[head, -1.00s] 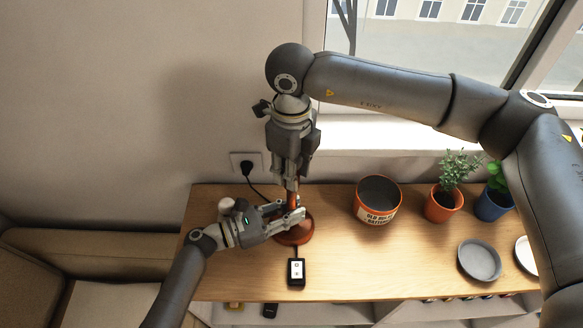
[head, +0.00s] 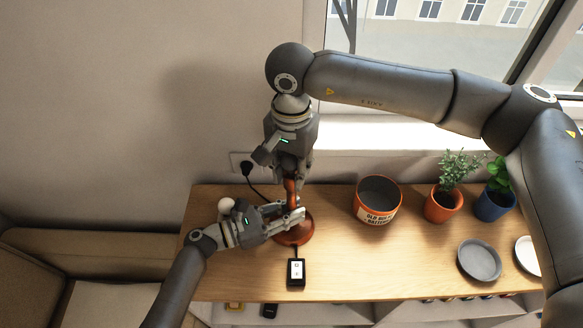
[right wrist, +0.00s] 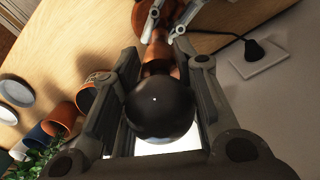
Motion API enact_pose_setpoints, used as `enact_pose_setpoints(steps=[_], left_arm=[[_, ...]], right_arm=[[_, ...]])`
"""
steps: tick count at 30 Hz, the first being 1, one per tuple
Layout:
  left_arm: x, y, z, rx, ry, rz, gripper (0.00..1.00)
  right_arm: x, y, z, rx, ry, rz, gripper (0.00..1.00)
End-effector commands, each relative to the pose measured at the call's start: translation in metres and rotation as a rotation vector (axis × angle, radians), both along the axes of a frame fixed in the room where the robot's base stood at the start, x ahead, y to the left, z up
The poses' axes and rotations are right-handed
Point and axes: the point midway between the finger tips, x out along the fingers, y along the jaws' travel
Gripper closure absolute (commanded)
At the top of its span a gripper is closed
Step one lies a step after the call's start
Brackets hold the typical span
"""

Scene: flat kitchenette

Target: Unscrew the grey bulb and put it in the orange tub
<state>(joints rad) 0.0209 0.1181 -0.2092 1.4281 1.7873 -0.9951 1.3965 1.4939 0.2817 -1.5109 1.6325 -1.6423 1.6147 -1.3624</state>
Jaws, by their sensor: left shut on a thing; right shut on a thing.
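The grey bulb (right wrist: 160,105) is dark and round in the right wrist view, sitting at the top of the orange lamp's neck (right wrist: 156,55). My right gripper (head: 291,174) points down from above and is shut on the bulb, one finger on each side; the head view hides most of the bulb. My left gripper (head: 298,214) is shut on the lamp's stem, above its round orange base (head: 297,236), which stands on the counter. The orange tub (head: 363,213), with a lettered label and a dark inside, stands upright to the right of the lamp.
A white round object (head: 225,205) is behind my left gripper. A switch box (head: 296,272) lies in front of the lamp. Right of the tub are potted plants (head: 443,205) and a grey plate (head: 479,260). A cord runs to the wall socket (head: 240,162).

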Motion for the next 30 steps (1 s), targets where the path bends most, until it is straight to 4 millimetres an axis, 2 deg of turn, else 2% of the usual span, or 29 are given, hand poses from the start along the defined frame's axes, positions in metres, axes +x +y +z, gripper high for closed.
enact_pose_setpoints(steps=[1, 21, 25, 30], left_arm=[[0.0022, 0.0025, -0.0006, 0.003, 0.003, 0.009, 1.0], [0.0026, 0.0029, -0.0008, 0.003, 0.003, 0.011, 1.0], [0.0027, 0.0031, -0.0008, 0.003, 0.005, 0.011, 1.0], [0.0028, 0.0032, -0.0008, 0.003, 0.005, 0.011, 1.0]], right_arm=[[0.0009, 0.0007, 0.0044, 0.005, -0.004, 0.076, 0.99], [0.0011, 0.0008, 0.0058, 0.002, -0.006, 1.2, 1.0], [0.0012, 0.0008, 0.006, 0.001, -0.007, 1.353, 1.0], [0.0013, 0.0007, 0.0062, 0.001, -0.006, 1.435, 1.0]])
